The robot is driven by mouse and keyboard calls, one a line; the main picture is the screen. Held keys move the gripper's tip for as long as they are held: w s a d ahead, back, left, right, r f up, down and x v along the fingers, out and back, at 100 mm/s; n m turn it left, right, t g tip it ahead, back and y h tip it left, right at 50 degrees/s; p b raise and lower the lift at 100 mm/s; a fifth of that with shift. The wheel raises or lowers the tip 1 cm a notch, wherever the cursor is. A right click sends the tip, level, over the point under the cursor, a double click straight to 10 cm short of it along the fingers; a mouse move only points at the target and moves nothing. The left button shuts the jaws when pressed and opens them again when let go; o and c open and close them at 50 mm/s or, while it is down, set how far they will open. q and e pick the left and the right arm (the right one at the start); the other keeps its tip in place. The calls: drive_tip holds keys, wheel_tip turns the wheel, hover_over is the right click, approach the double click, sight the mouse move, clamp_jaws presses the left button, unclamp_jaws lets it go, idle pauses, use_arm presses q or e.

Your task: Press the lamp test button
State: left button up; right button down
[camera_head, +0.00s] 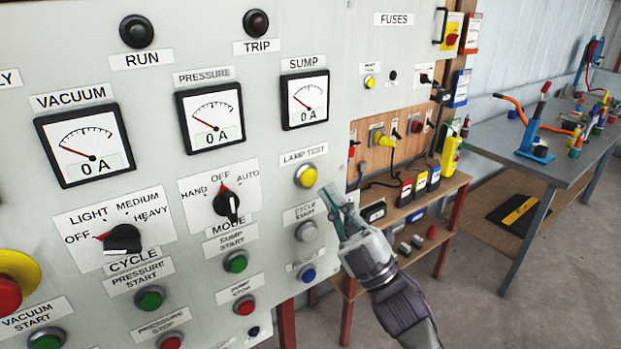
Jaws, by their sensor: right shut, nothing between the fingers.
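The lamp test button (306,176) is a round yellow button in a metal ring on the light grey control panel (270,120), under the "LAMP TEST" label (304,154). My right gripper (330,192) comes in from the lower right. It is shut and empty, its fingertips just right of and slightly below the yellow button in the picture. I cannot tell how far the fingertips are from the panel face. Part of the "CYCLE START" label (299,213) shows left of the gripper. My left gripper is not in view.
Near the gripper are a grey-white button (308,232) and a blue button (307,275). A mode knob (227,204) and green sump start button (236,262) lie left. Right of the panel are a wooden shelf unit (425,200) and a metal workbench (490,140) with tools.

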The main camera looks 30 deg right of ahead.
drive_tip(key=shift+s+d, duration=0.1)
drive_tip(key=shift+s, duration=1.2)
